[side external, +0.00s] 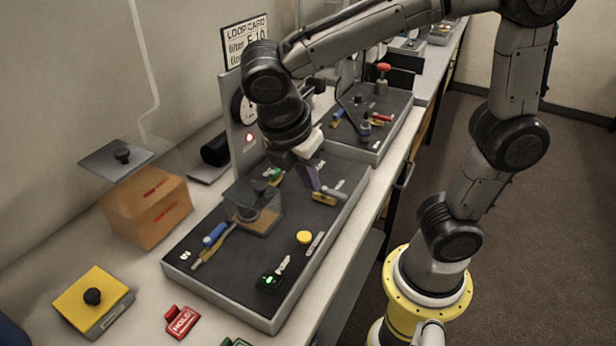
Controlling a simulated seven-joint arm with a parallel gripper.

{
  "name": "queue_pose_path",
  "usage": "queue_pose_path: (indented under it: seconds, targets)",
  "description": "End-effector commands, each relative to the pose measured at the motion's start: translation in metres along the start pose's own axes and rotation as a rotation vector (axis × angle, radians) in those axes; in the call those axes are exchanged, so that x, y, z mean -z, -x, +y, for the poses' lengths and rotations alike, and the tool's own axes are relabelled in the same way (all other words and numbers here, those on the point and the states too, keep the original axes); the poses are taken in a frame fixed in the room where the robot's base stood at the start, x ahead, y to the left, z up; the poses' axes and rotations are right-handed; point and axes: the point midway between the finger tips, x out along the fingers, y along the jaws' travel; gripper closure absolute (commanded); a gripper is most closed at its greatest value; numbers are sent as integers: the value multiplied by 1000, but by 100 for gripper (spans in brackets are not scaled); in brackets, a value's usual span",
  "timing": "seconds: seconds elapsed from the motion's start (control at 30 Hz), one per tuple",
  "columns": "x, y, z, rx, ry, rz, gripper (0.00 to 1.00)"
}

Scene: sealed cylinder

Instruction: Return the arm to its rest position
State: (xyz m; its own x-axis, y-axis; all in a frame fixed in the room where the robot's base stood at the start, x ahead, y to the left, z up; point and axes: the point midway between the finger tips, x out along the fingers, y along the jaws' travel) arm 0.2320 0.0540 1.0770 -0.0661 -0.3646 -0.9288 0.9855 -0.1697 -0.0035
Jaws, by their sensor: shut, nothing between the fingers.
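My gripper (311,181) hangs over the right part of a dark panel tray (228,292), its fingers together and pointing down. Its tips are close to a yellow-handled fitting (324,198); I cannot tell whether they touch it. A smoky see-through cylinder or cup (258,207) stands on the panel to the left of my gripper. My arm arches from its yellow base ring at lower right, up across the top of the picture and down to the panel.
A blue-and-yellow valve (214,238), a yellow button (304,237) and a green-lit PUMP switch (269,281) sit on the panel. A gauge board (241,100) stands behind. A cardboard box (148,205), yellow block (92,300) and red HOLD sign (182,321) lie left. Floor at right is clear.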

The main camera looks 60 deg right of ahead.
Motion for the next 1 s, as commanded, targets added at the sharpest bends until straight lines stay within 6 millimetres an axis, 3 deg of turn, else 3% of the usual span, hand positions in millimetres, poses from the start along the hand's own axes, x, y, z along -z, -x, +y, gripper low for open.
queue_pose_path:
  seconds: [0.13, 0.27, 0.43, 0.6, 0.7, 1.0]
  targets:
    - [-13, 3, 3, -7, -52, 19, 100]
    - [-51, 8, -10, -36, -203, 96, 100]
    - [-81, 2, -43, -104, -620, 303, 100]
    - [-81, -8, -64, -146, -1091, 543, 100]
    - [-73, -11, -65, -130, -1265, 644, 100]
    - [-65, -11, -57, -83, -1442, 726, 100]
